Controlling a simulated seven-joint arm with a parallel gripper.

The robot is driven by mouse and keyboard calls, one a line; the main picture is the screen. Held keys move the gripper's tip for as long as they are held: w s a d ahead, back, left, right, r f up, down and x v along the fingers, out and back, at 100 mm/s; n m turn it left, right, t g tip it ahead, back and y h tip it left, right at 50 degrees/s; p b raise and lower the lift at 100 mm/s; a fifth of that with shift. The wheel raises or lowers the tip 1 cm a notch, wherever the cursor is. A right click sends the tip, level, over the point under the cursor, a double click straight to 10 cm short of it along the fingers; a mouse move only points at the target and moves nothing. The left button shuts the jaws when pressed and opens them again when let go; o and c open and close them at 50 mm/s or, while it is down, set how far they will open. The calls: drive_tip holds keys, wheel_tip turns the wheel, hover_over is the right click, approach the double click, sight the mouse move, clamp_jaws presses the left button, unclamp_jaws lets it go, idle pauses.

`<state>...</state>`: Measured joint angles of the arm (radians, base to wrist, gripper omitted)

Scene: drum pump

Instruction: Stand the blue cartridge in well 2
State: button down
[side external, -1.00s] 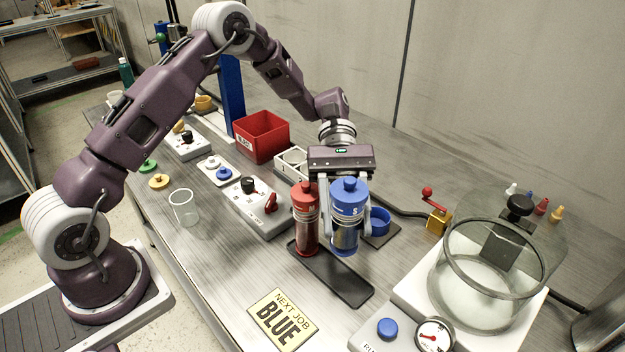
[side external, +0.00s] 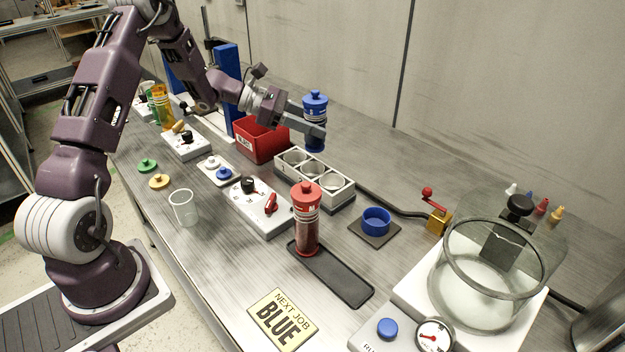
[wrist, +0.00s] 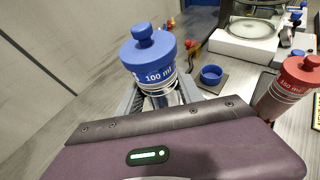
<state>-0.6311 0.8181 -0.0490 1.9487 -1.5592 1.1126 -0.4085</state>
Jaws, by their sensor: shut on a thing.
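The blue cartridge (side external: 315,112) has a blue lid with a knob and a clear body. It is upright in the air above the white well block (side external: 325,188), which has several round wells in a row. My gripper (side external: 312,135) is shut on the cartridge's body and holds it from the left. The wells look empty, and only part of the block's numbering can be read, so I cannot tell which well is number 2.
A red cartridge (side external: 306,222) stands on the black tray (side external: 345,280). A red bin (side external: 262,140) is left of the well block. A blue ring on a dark pad (side external: 375,235) lies to its right. A grey switch box (side external: 262,208) and a "NEXT JOB BLUE" sign (side external: 283,320) are nearer.

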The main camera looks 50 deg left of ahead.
drive_tip(key=f, duration=1)
drive_tip(key=shift+a, duration=0.3)
drive_tip(key=shift+f, duration=0.15)
drive_tip(key=c, duration=0.8)
unclamp_jaws()
drive_tip(key=shift+o, duration=0.2)
